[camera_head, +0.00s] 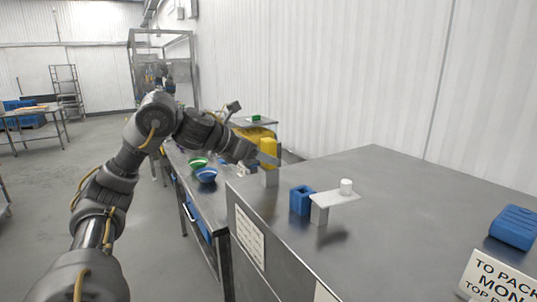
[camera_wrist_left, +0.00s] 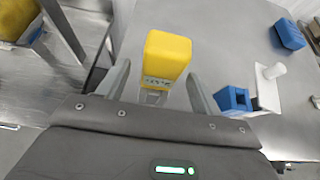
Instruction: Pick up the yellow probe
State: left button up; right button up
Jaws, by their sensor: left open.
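The yellow probe (camera_head: 268,147) is an upright yellow block on a small grey stand at the near-left corner of the steel table. My left gripper (camera_head: 262,158) reaches it from the left. In the left wrist view the yellow probe (camera_wrist_left: 167,52) shows dark markings on its near face. The fingers of my left gripper (camera_wrist_left: 159,84) are apart, one on each side of the probe's lower part, with visible gaps. The probe's underside and stand are partly hidden. My right gripper is not in view.
A blue holder (camera_head: 301,200) and a white plate on a stand (camera_head: 335,198) with a white cylinder (camera_head: 346,186) stand to the right. A blue case (camera_head: 514,227) and a sign (camera_head: 497,279) are at far right. Green (camera_head: 198,162) and blue (camera_head: 206,175) bowls sit on the lower bench.

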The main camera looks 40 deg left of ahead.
pick_arm(q)
jog(key=p+x, duration=0.1)
jog(key=x, duration=0.3)
jog(key=shift+w+f, duration=0.15)
jog(key=shift+w, duration=0.15)
jog(key=shift+s, duration=0.1)
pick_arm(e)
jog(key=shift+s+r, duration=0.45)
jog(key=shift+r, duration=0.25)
pick_arm(q)
jog(key=shift+c, duration=0.2)
jog(key=c, duration=1)
jog(key=shift+c, duration=0.2)
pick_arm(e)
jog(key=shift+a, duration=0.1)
